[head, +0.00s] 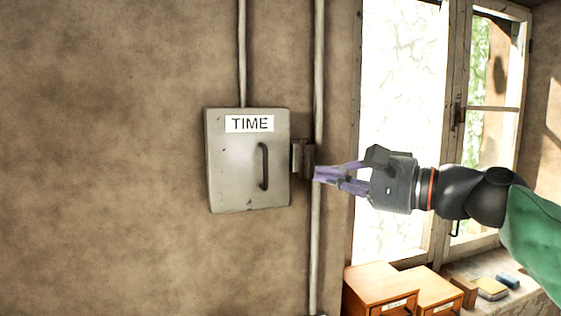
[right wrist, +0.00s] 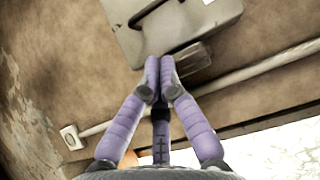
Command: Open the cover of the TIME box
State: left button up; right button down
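The TIME box (head: 228,165) is a grey metal box on the wall, its front cover closed, with a white TIME label (head: 249,124) and a dark upright handle (head: 263,167) on the cover's right half. A small grey-brown block (head: 303,159) sticks out at its right side. My right gripper (head: 317,174) is right of the box, with its purple fingers pointing left, close to that block. In the right wrist view the fingertips (right wrist: 160,77) are together with nothing visible between them, near the block (right wrist: 191,62) and below the box (right wrist: 192,22). Contact with the block is unclear. My left gripper is out of view.
Vertical pipes run on the wall, one above the box (head: 242,55) and one just right of it (head: 318,60), behind my fingertips. A bright window (head: 400,60) is at the right. Wooden drawer boxes (head: 378,287) stand below it. The wall left of the box is clear.

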aim_at(281, 167)
jog(key=x, duration=0.3)
jog(key=p+x, duration=0.1)
jog(key=x, duration=0.2)
jog(key=p+x, duration=0.1)
jog(key=x, duration=0.2)
jog(key=shift+w+a+r, duration=0.1)
jog(key=shift+a+r, duration=0.15)
jog(key=shift+a, duration=0.1)
